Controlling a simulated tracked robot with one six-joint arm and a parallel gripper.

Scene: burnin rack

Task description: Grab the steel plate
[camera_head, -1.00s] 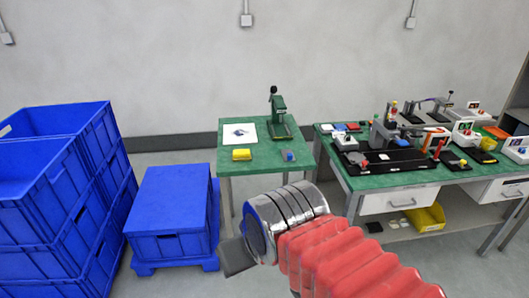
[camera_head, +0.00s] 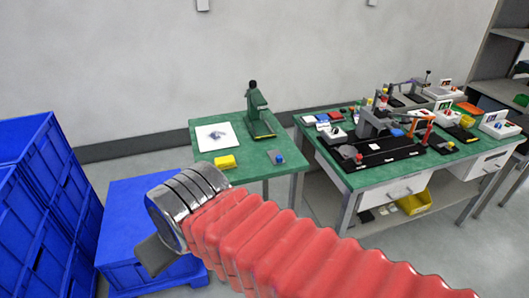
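My gripper (camera_head: 155,254) is at lower left, beyond the chrome end of my red-sleeved arm, in front of the blue crates. Only a flat dark grey piece of it shows, and its fingertips cannot be made out. I cannot tell whether it is open or shut, or whether it holds anything. I cannot pick out the steel plate for certain. On the small green table (camera_head: 238,156) lie a white square sheet (camera_head: 208,143) with a small blue-grey thing on it, a yellow block (camera_head: 225,162) and a small grey piece with a blue part (camera_head: 277,157).
A green press (camera_head: 259,115) stands at the small table's back. The long green bench (camera_head: 370,180) at right is crowded with devices, with a yellow bin (camera_head: 414,203) beneath. Blue crates (camera_head: 35,215) stack at left, and a lower blue crate (camera_head: 125,205) stands beside them. Floor shows between tables.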

